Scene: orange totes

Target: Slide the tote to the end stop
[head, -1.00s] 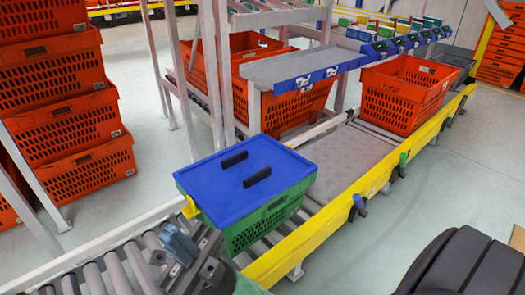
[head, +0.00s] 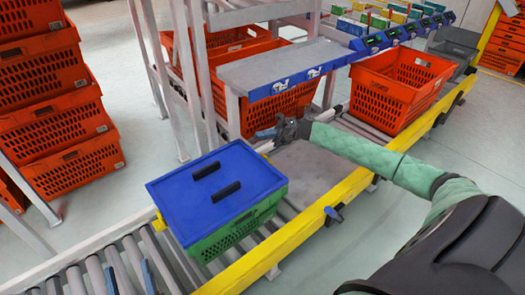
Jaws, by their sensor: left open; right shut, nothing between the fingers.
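The green tote (head: 235,228) with a blue lid (head: 182,203) and two black handles sits upright on the roller conveyor, left of a flat grey plate (head: 312,172). A small yellow block (head: 160,223) is at its left end; I cannot tell whether this is the end stop. My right gripper (head: 268,132) is shut and empty above the far rail, beyond the tote and apart from it. My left gripper (head: 129,277) is open at the bottom edge, over the rollers to the left of the tote. Only its fingertips show.
A yellow rail (head: 290,238) with a dark lever (head: 334,214) runs along the near side. An orange tote (head: 395,92) stands further up the line. A grey shelf (head: 270,72) overhangs the far side. Orange totes (head: 60,100) are stacked at left.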

